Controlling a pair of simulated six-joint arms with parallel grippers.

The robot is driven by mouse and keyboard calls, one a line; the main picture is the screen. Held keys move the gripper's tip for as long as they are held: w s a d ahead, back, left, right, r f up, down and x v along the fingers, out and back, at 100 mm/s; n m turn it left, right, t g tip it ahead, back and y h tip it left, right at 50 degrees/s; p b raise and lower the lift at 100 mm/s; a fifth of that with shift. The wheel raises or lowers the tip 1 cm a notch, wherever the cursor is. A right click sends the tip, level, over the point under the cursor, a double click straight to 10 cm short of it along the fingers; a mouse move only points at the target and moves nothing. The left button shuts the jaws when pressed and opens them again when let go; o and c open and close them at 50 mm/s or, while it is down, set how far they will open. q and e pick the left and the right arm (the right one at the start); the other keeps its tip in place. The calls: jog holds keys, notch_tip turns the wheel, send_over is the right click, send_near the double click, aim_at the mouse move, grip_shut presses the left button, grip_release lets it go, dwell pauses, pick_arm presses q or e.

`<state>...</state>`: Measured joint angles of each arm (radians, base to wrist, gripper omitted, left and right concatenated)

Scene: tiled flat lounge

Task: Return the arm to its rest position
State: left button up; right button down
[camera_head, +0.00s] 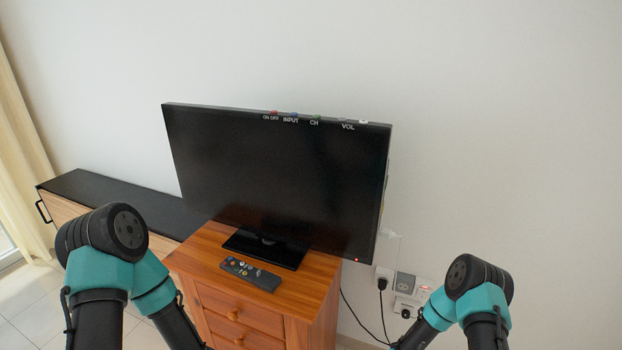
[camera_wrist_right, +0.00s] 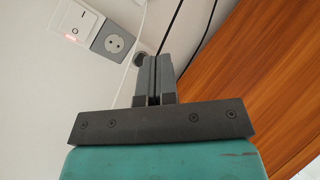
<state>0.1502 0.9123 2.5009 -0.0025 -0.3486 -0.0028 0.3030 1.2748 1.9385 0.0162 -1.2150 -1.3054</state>
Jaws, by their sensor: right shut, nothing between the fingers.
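My right gripper (camera_wrist_right: 153,62) shows in the right wrist view, its two dark grey fingers together with nothing between them. It points toward the wall beside the wooden cabinet and touches nothing that I can make out. In the head view my right arm is bent at the lower right, and its gripper is below the picture. My left arm is bent at the lower left in the head view. Its gripper is out of the picture.
A television (camera_head: 275,180) stands on a wooden cabinet (camera_head: 325,290), with a remote (camera_head: 250,273) in front. A long black-topped bench (camera_head: 110,200) is behind my left arm. Wall sockets (camera_head: 405,284) with plugged cables are near my right arm; a socket (camera_wrist_right: 113,42) and switch (camera_wrist_right: 76,22) show in the right wrist view.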

jog(key=s+a+r+m+g+y, duration=0.2)
jog(key=s+a+r+m+g, duration=0.1)
jog(key=s, duration=0.5)
jog(key=s+a+r+m+g+y, duration=0.1)
jog(key=s+a+r+m+g, duration=0.2)
jog(key=s, duration=0.5)
jog(key=s+a+r+m+g+y, duration=0.2)
jog(key=s+a+r+m+g, duration=0.2)
jog(key=s, duration=0.5)
jog(key=shift+a+m+g+y, duration=0.3)
jog(key=shift+a+m+g, duration=0.15)
jog(key=shift+g, duration=0.15)
